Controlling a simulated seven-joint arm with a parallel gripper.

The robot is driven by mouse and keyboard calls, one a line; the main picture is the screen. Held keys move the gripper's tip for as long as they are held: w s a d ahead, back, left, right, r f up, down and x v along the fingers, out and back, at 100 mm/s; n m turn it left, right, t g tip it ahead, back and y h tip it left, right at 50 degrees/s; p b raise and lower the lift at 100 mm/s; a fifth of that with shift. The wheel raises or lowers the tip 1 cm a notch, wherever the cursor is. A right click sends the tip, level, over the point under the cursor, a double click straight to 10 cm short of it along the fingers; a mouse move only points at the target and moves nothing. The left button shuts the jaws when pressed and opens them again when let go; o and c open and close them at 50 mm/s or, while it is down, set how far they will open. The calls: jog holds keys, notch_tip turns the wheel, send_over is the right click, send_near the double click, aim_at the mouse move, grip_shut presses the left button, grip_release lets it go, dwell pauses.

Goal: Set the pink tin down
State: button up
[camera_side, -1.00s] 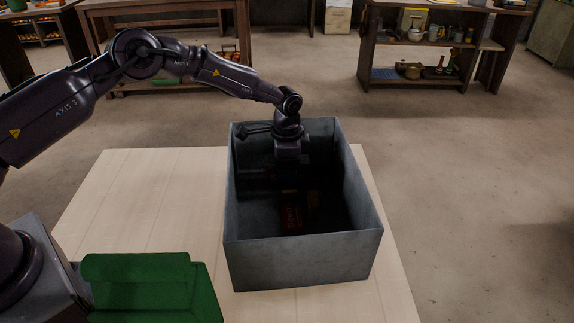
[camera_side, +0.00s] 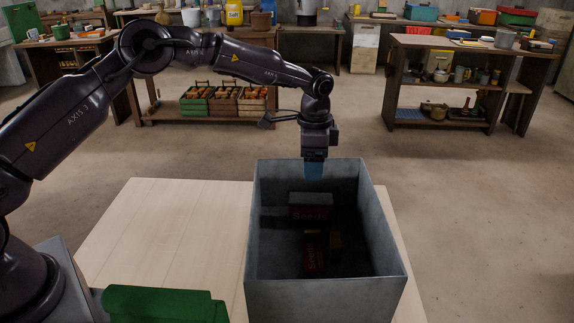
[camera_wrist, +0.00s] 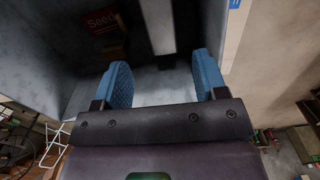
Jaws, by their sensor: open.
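My gripper (camera_side: 314,172) is above the back part of a deep grey bin (camera_side: 325,296), pointing down. Its blue fingers are spread apart with nothing between them in the wrist view (camera_wrist: 165,80). Inside the bin, a box-shaped tin with a pale top and a red front marked "Seeds" (camera_side: 310,212) is near the back, below my gripper. A second dark red tin (camera_side: 313,257) is nearer the front. Shadow dulls their colours, and I cannot tell which one is the pink tin. A red "Seeds" face (camera_wrist: 102,21) shows at upper left in the wrist view.
A small brownish-yellow item (camera_side: 336,239) is beside the front tin. The bin's high walls surround all of these. A green container (camera_side: 165,306) is at lower left. The pale tabletop (camera_side: 165,225) left of the bin is clear.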

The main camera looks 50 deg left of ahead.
jog(key=s+r+n+t+y, duration=0.1)
jog(key=s+r+n, duration=0.1)
jog(key=s+r, duration=0.6)
jog(key=s+r+n+t, duration=0.15)
jog(key=s+r, duration=0.35)
jog(key=r, duration=0.6)
jog(key=s+a+n+t, duration=0.1)
jog(key=s+n, duration=0.1)
jog(key=s, duration=0.9)
jog(key=s+a+n+t+h, duration=0.1)
jog(key=s+a+n+t, duration=0.1)
jog(key=s, duration=0.9)
jog(key=shift+a+r+n, duration=0.15)
jog(key=shift+n, duration=0.6)
